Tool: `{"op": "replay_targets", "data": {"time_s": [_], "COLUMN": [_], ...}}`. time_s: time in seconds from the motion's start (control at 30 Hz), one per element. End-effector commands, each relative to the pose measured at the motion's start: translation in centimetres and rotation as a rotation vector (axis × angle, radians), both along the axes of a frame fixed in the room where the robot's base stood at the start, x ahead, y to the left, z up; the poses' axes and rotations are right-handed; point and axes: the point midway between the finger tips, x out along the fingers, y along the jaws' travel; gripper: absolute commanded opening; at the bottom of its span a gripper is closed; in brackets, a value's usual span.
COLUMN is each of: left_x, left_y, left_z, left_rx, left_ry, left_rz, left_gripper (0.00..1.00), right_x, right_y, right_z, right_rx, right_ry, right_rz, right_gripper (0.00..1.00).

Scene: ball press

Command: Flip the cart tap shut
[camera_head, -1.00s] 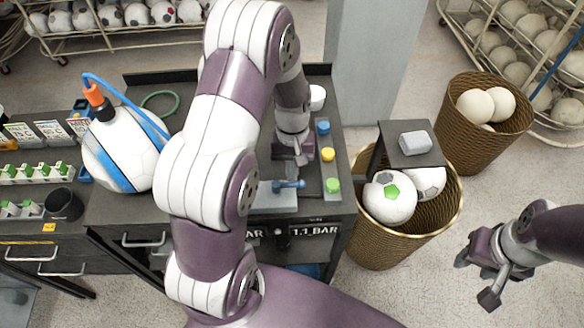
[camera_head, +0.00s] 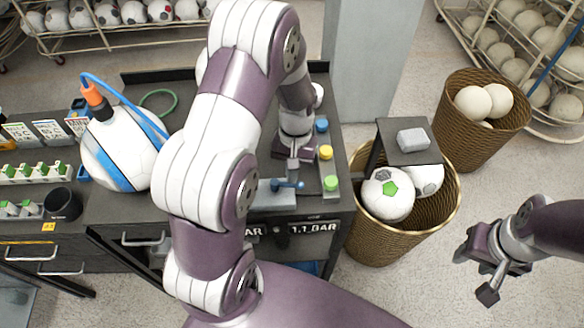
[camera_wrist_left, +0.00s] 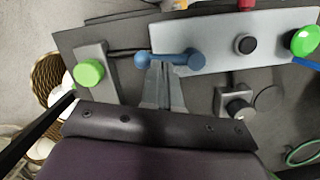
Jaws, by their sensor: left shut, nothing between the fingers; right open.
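The blue tap lever (camera_head: 288,185) sits on a grey plate (camera_head: 272,200) at the front of the dark cart. In the left wrist view the lever (camera_wrist_left: 165,58) lies crosswise, its round knob to the left and its pivot end to the right on the plate. My left gripper (camera_head: 291,172) is shut and empty, right behind the lever in the head view. In the left wrist view its fingertips (camera_wrist_left: 164,66) are at the middle of the lever; I cannot tell whether they touch it. My right gripper (camera_head: 473,275) is open and empty, off to the right over the floor.
Blue, yellow and green (camera_head: 331,183) buttons line the cart's right side. A wicker basket with footballs (camera_head: 388,194) and a small shelf (camera_head: 408,152) stand to the right. A ball with an orange nozzle (camera_head: 122,150) is left of my left arm, which hides part of the cart.

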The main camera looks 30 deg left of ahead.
Motion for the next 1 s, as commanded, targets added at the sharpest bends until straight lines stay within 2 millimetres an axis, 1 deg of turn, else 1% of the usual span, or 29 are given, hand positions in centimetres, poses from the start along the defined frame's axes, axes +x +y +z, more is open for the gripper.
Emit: {"op": "replay_targets", "data": {"time_s": [0.4, 1.0], "left_x": [-1.1, -2.6], "left_y": [-0.7, -1.1], "left_z": [0.0, 0.0], "left_rx": [-0.001, -0.001], "left_ry": [0.002, 0.004], "left_rz": [-0.268, -0.610], "left_gripper": [0.00, 0.00], "right_x": [0.0, 0.0], "right_y": [0.0, 0.0], "right_z": [0.6, 1.4], "right_rx": [0.000, 0.000], "right_ry": [0.000, 0.000], "right_rz": [0.000, 0.000], "right_gripper": [0.43, 0.43]}}
